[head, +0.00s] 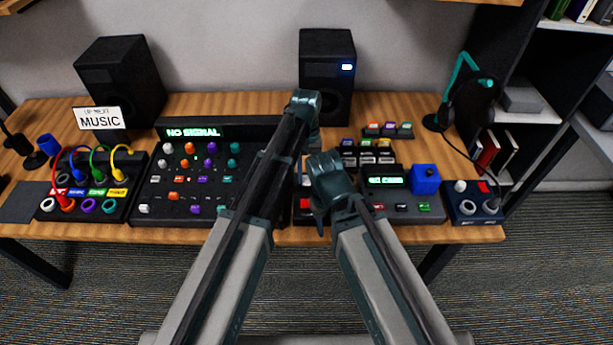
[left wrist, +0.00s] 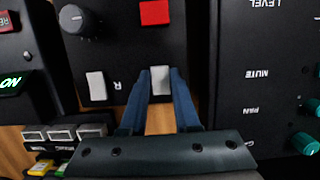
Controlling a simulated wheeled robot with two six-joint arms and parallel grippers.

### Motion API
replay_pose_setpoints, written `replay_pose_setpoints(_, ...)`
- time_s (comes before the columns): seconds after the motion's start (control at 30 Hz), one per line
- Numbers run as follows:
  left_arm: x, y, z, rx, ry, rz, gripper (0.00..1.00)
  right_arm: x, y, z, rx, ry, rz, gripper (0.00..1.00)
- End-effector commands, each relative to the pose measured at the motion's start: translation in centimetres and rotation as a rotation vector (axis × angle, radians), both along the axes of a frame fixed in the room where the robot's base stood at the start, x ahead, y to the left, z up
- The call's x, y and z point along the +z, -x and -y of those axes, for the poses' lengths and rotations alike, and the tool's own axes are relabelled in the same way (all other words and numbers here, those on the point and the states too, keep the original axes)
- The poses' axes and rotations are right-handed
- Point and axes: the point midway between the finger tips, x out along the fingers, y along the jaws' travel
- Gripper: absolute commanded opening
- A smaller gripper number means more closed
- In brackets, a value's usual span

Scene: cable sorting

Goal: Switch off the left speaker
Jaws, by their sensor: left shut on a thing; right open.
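The left speaker (head: 120,80) is a black box at the back left, with no lit lamp showing. The right speaker (head: 326,75) has a lit bluish lamp. A small black panel (left wrist: 125,40) carries two white switches. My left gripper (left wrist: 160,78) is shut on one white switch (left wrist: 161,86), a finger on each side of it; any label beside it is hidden. The other white switch (left wrist: 96,86) has an "R" next to it. In the head view my left gripper's fingers are hidden behind my arms. My right gripper (head: 320,226) is open, low over the small panel's front.
The black mixer (head: 150,212) reading "NO SIGNAL" lies left of the small panel. A patch bay (head: 75,212) with coloured cables is further left. A box with a blue cube (head: 425,180) and a headset stand (head: 433,121) are on the right. My arms cross the table's middle.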

Motion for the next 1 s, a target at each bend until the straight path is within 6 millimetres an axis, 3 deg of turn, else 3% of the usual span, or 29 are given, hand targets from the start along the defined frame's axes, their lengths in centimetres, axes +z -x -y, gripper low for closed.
replay_pose_setpoints(0.33,0.01,0.02,-0.01,-0.001,0.001,-0.018,0.0,-0.09,0.01,0.0,0.0,0.0,0.0,0.5)
replay_pose_setpoints(0.37,0.01,0.02,-0.01,-0.001,0.0,-0.017,0.35,-0.08,0.01,0.0,0.0,0.0,0.0,0.5)
replay_pose_setpoints(0.5,0.01,0.01,-0.01,-0.001,0.0,-0.017,0.6,-0.08,0.01,0.0,0.0,0.0,0.0,0.5)
replay_pose_setpoints(1.0,0.83,-0.21,0.0,-0.001,0.0,-0.016,0.6,0.74,0.0,0.0,0.0,0.0,0.0,0.5)
